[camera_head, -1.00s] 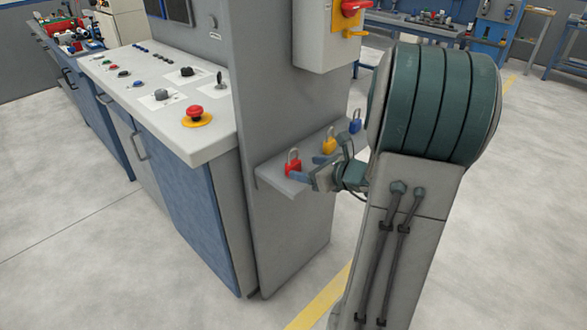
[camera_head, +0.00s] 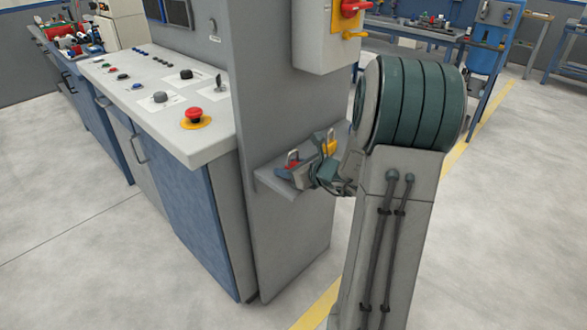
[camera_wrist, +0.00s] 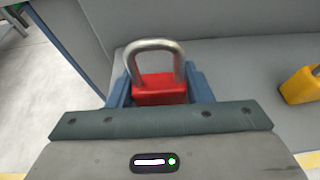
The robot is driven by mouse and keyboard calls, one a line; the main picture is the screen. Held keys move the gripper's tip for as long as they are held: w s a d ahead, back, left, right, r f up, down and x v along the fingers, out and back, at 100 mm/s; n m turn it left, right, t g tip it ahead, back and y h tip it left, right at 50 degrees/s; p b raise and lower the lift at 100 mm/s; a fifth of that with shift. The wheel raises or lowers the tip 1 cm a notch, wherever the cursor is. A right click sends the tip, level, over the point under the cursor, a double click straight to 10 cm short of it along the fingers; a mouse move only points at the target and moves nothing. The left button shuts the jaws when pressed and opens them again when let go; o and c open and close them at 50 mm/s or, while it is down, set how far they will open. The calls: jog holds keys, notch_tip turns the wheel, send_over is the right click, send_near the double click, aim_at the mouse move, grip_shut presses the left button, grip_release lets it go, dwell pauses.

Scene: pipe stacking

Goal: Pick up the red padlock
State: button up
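The red padlock (camera_wrist: 160,88) with its silver shackle is upright in the wrist view, between the two blue fingers of my gripper (camera_wrist: 160,93). The fingers flank its body closely on the left and right; I cannot tell whether they press on it. In the head view, the red padlock (camera_head: 292,163) is at the near end of a small grey shelf (camera_head: 268,183), partly hidden by my gripper (camera_head: 290,174). It seems to be at shelf level; its underside is hidden.
The grey cabinet wall (camera_head: 290,120) rises beside the shelf. A control desk (camera_head: 165,108) is on the left.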

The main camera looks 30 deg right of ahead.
aim_at(290, 153)
jog(key=c, duration=0.5)
jog(key=shift+r, duration=0.1)
jog(key=shift+r, duration=0.25)
notch_tip(290, 153, up, 4)
jog(key=shift+p, duration=0.75)
jog(key=s+d+r, duration=0.2)
jog(key=s+d+r+p, duration=0.1)
jog(key=s+d+r, duration=0.1)
jog(key=s+d, duration=0.1)
jog(key=s+d+r+p, duration=0.1)
jog(key=s+d+r, duration=0.1)
jog(key=s+d, duration=0.1)
jog(key=shift+s+d+r, duration=0.1)
jog(key=shift+d+r, duration=0.05)
jog(key=shift+r, duration=0.05)
